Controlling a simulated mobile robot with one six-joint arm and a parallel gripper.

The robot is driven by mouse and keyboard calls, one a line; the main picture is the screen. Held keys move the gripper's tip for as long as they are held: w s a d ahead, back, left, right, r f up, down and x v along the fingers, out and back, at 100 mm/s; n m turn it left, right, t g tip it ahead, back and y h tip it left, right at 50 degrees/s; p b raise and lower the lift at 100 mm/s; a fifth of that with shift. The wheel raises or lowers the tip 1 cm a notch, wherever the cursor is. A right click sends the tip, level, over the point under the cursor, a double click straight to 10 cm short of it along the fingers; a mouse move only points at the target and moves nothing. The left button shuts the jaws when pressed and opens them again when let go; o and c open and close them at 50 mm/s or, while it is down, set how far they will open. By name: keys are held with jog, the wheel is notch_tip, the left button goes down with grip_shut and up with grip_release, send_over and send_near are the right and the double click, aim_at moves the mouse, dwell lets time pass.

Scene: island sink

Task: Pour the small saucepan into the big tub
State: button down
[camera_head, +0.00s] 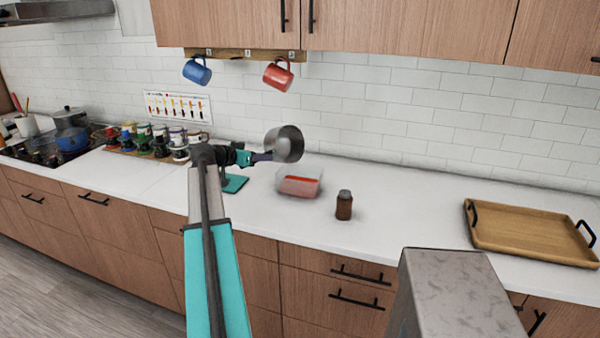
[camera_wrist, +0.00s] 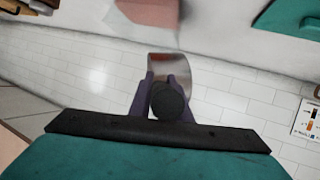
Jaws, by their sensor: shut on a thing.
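The small saucepan (camera_head: 285,144) is a metal pan held in the air above the counter, tilted on its side, partly above the tub. My gripper (camera_head: 256,158) is shut on its handle. In the wrist view the gripper (camera_wrist: 168,98) has its fingers around the dark round handle end, and part of the pan (camera_wrist: 176,66) shows beyond. The big tub (camera_head: 300,183) is a clear container with red contents, standing on the white counter just below and right of the pan. Whether anything is left in the pan is hidden.
A brown jar (camera_head: 344,205) stands right of the tub. A wooden tray (camera_head: 530,232) lies farther right. Several small containers (camera_head: 160,140) stand left of my arm. A blue mug (camera_head: 197,70) and a red mug (camera_head: 278,75) hang above. The counter between jar and tray is clear.

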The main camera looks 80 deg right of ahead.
jog(key=w+d+n+g+y+p, duration=0.2)
jog(key=w+d+n+g+p, duration=0.3)
jog(key=w+n, duration=0.4)
jog(key=shift+w+d+r+n+g+y, duration=0.3)
jog(key=shift+d+n+g, duration=0.15)
jog(key=shift+d, duration=0.5)
dwell(0.8)
